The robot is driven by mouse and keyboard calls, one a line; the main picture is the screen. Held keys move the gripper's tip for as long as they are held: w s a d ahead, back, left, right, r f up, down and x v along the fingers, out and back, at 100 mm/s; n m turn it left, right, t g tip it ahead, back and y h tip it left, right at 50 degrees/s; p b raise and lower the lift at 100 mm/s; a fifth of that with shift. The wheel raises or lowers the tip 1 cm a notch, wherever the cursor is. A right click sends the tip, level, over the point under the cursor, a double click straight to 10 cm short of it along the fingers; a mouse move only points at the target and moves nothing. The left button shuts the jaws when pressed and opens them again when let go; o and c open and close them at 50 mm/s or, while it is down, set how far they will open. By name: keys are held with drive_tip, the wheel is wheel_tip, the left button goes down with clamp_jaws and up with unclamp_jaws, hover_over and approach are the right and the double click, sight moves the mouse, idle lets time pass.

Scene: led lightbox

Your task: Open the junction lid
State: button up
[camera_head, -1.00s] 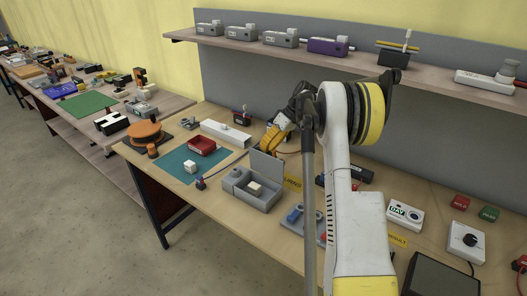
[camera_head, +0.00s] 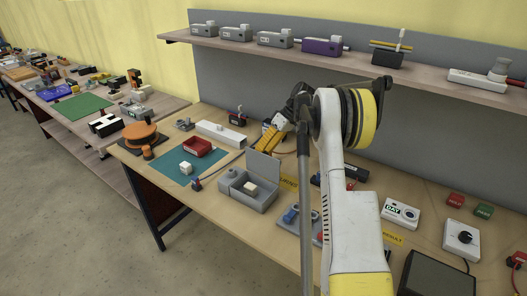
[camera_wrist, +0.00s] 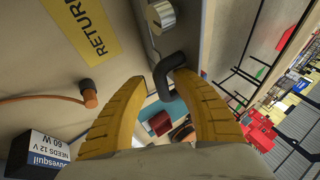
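A grey open-topped box (camera_head: 235,190) stands on the bench with a white block (camera_head: 250,188) inside. Its grey lid (camera_head: 263,164) stands raised at the back edge. My gripper (camera_head: 274,138) has yellow fingers and is just behind and above the lid. In the wrist view, the two fingers of my gripper (camera_wrist: 160,88) are apart. A black bent handle (camera_wrist: 170,66) lies between their tips, closer to the right finger. It comes off a grey part with a metal knob (camera_wrist: 161,15). I cannot tell whether a finger touches the handle.
A yellow RETURN label (camera_wrist: 85,25) lies near the fingers. A green mat (camera_head: 190,165) with a red tray (camera_head: 197,147) is left of the box. A blue-and-grey device (camera_head: 295,215) stands to its right. A shelf (camera_head: 340,60) runs above the bench.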

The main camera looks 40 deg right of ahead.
drive_tip(key=shift+r, duration=0.1)
drive_tip(key=shift+d+r, duration=0.25)
drive_tip(key=shift+r, duration=0.05)
drive_tip(key=s+d+r, duration=0.1)
drive_tip(key=s+d, duration=0.1)
drive_tip(key=d, duration=0.4)
drive_tip(key=s+d+r, duration=0.2)
drive_tip(key=s+d, duration=0.1)
drive_tip(key=d, duration=0.4)
drive_tip(key=shift+s+d+r, duration=0.15)
drive_tip(key=shift+s, duration=0.2)
